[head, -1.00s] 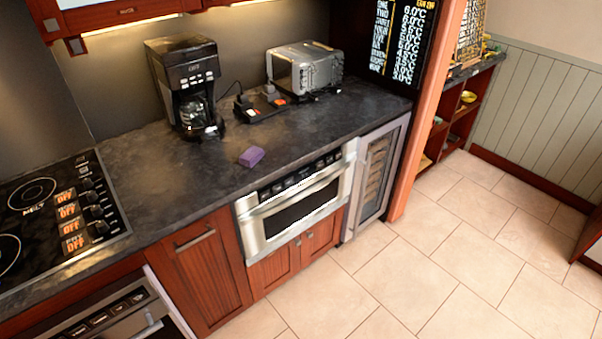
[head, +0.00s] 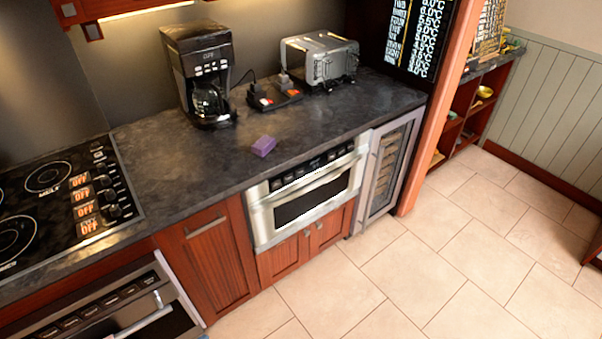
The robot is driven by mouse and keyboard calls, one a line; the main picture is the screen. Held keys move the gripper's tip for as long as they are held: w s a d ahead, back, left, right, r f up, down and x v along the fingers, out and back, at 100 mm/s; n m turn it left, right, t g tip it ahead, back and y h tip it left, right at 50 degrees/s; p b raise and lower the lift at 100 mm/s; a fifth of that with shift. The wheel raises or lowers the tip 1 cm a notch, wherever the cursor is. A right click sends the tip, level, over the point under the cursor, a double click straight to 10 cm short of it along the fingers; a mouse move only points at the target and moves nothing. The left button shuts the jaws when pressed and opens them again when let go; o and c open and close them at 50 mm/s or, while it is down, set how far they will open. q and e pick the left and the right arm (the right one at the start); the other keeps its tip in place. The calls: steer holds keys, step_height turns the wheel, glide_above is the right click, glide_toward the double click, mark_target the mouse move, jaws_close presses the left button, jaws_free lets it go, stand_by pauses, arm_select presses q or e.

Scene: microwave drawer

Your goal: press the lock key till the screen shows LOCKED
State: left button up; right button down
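The microwave drawer (head: 307,196) is a silver built-in unit under the dark counter, with a long bar handle across its front. It looks closed. Its dark control strip (head: 312,168) runs along the top of the front and carries a row of small keys and a small screen. The lock key and the words on the screen are too small to make out. Neither of my grippers shows in the head view.
A purple block (head: 264,146) lies on the counter (head: 185,160) above the drawer. A coffee maker (head: 198,75) and a toaster (head: 320,60) stand behind. A cooktop (head: 62,200) is at left, a wine cooler (head: 390,165) at right. The tiled floor (head: 430,250) in front is clear.

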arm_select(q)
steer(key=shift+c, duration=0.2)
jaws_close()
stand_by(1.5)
